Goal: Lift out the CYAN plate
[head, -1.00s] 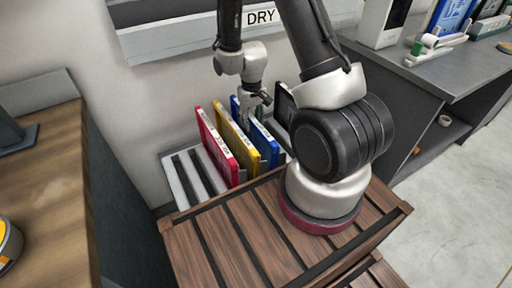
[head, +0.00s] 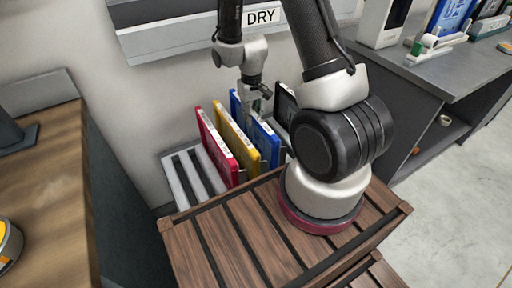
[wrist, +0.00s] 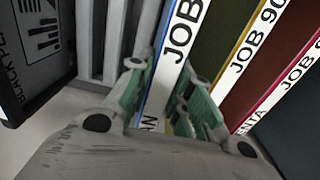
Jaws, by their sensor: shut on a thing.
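The cyan plate (head: 265,143) looks blue, with a white label strip along its top edge. It stands upright in the rack (head: 178,187), right of the yellow plate (head: 233,135), and sits a little higher than before. Its labelled edge, reading JOB, shows in the wrist view (wrist: 178,50). My gripper (head: 256,104) is at the plate's top edge. In the wrist view my gripper's green-padded fingers (wrist: 166,105) lie on either side of the plate and are shut on it. The plate's lower end is hidden.
A magenta plate (head: 217,146) stands left of the yellow one. A black plate (head: 286,106) stands to the right, partly behind my arm. Empty slots are at the rack's left. A slatted wooden crate (head: 217,240) is in front, and a wall is behind.

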